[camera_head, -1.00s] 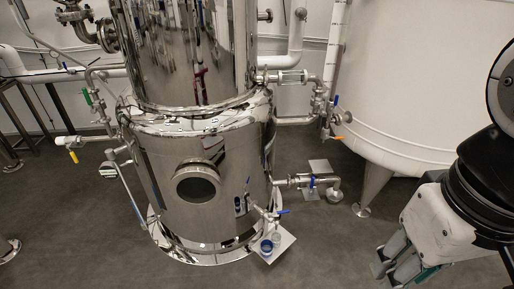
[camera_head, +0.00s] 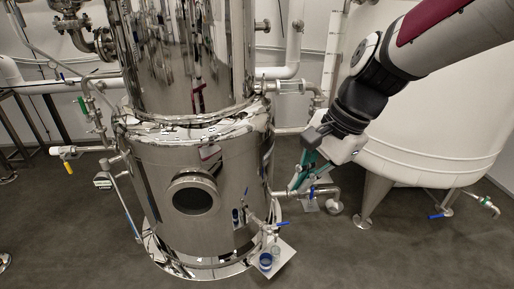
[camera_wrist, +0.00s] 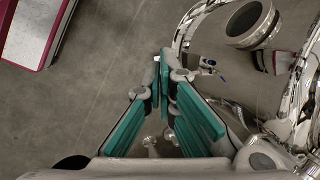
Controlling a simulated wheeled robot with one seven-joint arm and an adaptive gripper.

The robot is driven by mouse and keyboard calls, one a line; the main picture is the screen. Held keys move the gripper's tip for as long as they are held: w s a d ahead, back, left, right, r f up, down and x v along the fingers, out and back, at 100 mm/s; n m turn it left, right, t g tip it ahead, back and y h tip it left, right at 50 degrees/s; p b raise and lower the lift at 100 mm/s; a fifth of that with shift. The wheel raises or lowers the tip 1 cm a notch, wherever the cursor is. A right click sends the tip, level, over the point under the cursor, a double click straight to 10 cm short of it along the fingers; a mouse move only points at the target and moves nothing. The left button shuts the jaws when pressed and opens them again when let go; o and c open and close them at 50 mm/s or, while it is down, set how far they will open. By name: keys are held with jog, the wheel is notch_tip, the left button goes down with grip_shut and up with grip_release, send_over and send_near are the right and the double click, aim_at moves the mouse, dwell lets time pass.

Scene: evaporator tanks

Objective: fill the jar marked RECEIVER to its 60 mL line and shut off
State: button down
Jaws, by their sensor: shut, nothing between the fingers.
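Two small jars stand on a square white plate (camera_head: 284,262) at the foot of the steel tank (camera_head: 160,230) in the head view. One jar is blue (camera_head: 265,261); the other is pale and clear-looking (camera_head: 276,250). Their markings and levels are too small to read. A small tap with a blue handle (camera_head: 281,225) sticks out of the tank above them. My gripper (camera_head: 297,186), with green finger pads, is shut and empty, above and right of that tap and apart from it. The closed fingers also show in the wrist view (camera_wrist: 165,60); I cannot make out the jars there.
A pipe valve with a blue handle (camera_head: 312,190) sits close by my gripper in the picture. A white tank (camera_head: 440,150) stands at the right, with another blue-handled valve (camera_head: 438,216) low down. The floor in front is clear.

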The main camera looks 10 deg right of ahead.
aim_at(279, 224)
jog(key=w+f+m+t+b, duration=0.1)
jog(key=w+f+m+b, duration=0.1)
jog(key=w+f+m, duration=1.35)
jog(key=w+d+f+m+h+b, duration=0.1)
jog(key=w+f, duration=0.4)
jog(key=f, duration=0.8)
jog(key=w+d+f+m+h+b, duration=0.1)
jog(key=w+d+f+m+b, duration=0.2)
jog(key=f, duration=1)
jog(key=w+d+f+m+h+b, duration=0.1)
jog(key=w+d+f+m+b, duration=0.1)
jog(key=w+f, duration=0.5)
notch_tip(279, 224, down, 7)
jog(key=shift+w+d+r+m+b, duration=0.15)
jog(key=shift+d+m+b, duration=0.15)
jog(key=shift+m+b, duration=0.5)
